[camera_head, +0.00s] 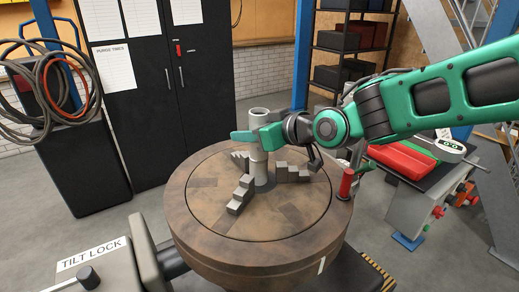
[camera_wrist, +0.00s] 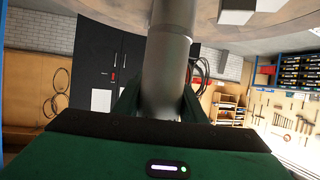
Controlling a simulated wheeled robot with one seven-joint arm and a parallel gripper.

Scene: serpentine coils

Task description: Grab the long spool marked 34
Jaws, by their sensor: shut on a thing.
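A long grey cylindrical spool (camera_head: 259,170) stands upright at the middle of a round brown turntable (camera_head: 305,225), among grey stepped jaw blocks. Its open top shows above my gripper. My gripper (camera_head: 256,136) reaches in from the right with its green fingers around the spool's upper part, shut on it. In the wrist view the spool (camera_wrist: 166,75) runs between the two green fingers (camera_wrist: 160,100), and its far end meets the turntable at the top of the picture. I cannot see a number 34 on it.
Stepped jaws (camera_head: 241,194) stand close around the spool's foot. A red cylinder (camera_head: 346,184) is at the turntable's right rim. A "TILT LOCK" box (camera_head: 95,268) is at front left. A red tray (camera_head: 400,160) lies on a bench at right. A black cabinet (camera_head: 165,85) stands behind.

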